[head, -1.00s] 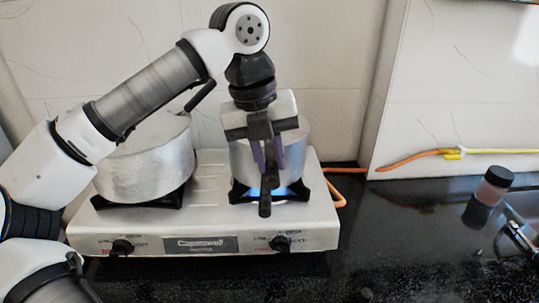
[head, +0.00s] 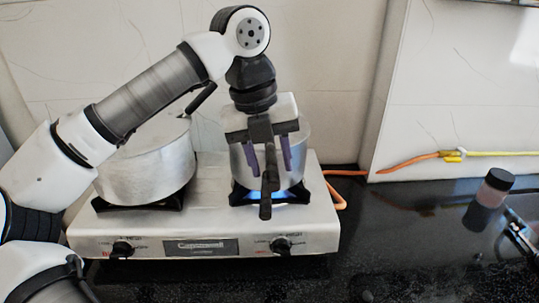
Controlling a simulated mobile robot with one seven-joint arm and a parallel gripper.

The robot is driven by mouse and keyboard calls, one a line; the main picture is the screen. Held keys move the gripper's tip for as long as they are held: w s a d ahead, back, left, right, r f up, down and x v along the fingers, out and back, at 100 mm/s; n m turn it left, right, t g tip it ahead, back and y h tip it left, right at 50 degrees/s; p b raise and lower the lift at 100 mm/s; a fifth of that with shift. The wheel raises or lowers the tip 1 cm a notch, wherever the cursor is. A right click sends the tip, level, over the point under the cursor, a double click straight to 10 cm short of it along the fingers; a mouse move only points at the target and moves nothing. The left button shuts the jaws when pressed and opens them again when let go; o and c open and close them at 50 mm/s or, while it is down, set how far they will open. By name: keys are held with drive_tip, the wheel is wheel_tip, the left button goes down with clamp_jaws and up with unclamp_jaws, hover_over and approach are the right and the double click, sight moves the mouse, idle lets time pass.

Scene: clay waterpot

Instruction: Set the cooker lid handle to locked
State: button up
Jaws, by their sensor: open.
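The metal cooker (head: 238,165) stands on the right burner, largely hidden behind my gripper. Its black handle (head: 265,205) points toward the camera over the front of the stove. I cannot tell the lid handle from the body handle here, nor whether they line up. My gripper (head: 270,172) points down at the front of the cooker. Its two purple fingers are apart, one to each side of the dark handle. I see no clear contact between fingers and handle. The lid is mostly covered by the gripper.
A blue flame (head: 254,194) shows under the cooker. A larger pot (head: 147,172) with a raised black handle stands on the left burner of the white stove (head: 212,222), below my arm. A dark-capped jar (head: 488,196) is at right.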

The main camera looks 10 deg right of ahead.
wheel_tip(320, 180, up, 14)
drive_tip(key=a, duration=0.2)
drive_tip(key=shift+w+a+f+b, duration=0.2)
drive_tip(key=shift+a+b, duration=0.15)
drive_tip(key=shift+b, duration=0.05)
